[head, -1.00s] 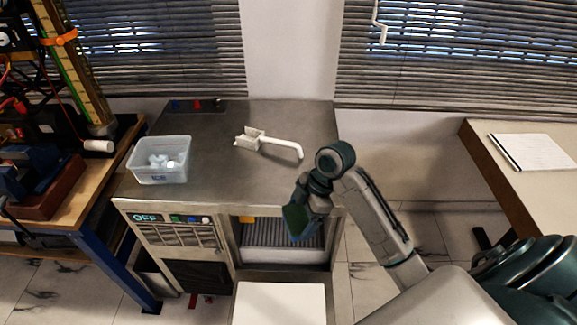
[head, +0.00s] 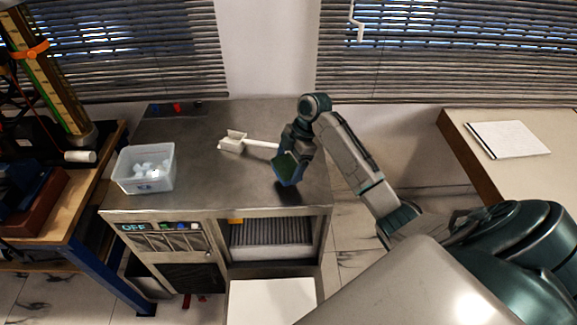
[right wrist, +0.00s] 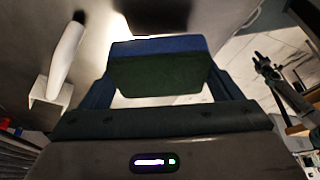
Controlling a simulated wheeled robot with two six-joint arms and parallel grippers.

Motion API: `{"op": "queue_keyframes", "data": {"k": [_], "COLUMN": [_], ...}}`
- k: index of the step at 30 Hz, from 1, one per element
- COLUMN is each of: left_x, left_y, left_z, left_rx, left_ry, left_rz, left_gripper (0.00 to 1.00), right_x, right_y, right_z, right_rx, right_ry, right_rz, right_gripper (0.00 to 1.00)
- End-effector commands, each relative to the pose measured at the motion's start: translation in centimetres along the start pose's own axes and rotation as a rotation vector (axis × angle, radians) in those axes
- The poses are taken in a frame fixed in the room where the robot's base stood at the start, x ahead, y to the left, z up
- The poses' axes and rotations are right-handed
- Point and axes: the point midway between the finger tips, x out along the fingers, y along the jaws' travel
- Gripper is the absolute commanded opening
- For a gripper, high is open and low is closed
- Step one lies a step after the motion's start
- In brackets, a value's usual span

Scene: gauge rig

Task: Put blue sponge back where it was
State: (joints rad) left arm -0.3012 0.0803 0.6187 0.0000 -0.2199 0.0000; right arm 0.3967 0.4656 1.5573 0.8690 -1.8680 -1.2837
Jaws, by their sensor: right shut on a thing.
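The blue sponge, with a dark green face, is held between the fingers of my right gripper (head: 287,170). In the right wrist view the sponge (right wrist: 160,62) spans the gap between both fingers. In the head view the gripper is over the right front part of the grey metal bench top (head: 205,185), and the sponge looks to be above the surface. My left gripper is out of view.
A white handled tool (head: 233,142) lies on the bench behind and left of my right gripper, its handle partly hidden. A clear bin (head: 146,184) with white pieces stands at the left. An open compartment (head: 270,238) is below the bench front. The middle front top is clear.

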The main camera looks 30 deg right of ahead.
Motion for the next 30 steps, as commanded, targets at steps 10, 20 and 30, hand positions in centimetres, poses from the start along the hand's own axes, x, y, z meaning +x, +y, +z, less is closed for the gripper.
{"op": "queue_keyframes", "data": {"k": [10, 20, 30], "left_x": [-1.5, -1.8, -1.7], "left_y": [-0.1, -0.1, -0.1], "left_z": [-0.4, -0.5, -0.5], "left_rx": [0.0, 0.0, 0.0], "left_ry": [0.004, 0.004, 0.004], "left_rz": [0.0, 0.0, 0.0], "left_gripper": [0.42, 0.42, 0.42], "right_x": [1.7, 3.3, 3.5], "right_y": [0.8, 0.8, 0.8], "right_z": [1.1, 1.8, 1.9], "right_rx": [0.002, -0.002, -0.001], "right_ry": [0.001, -0.001, -0.001], "right_rz": [-0.005, -0.001, -0.001], "right_gripper": [0.67, 0.67, 1.0]}}
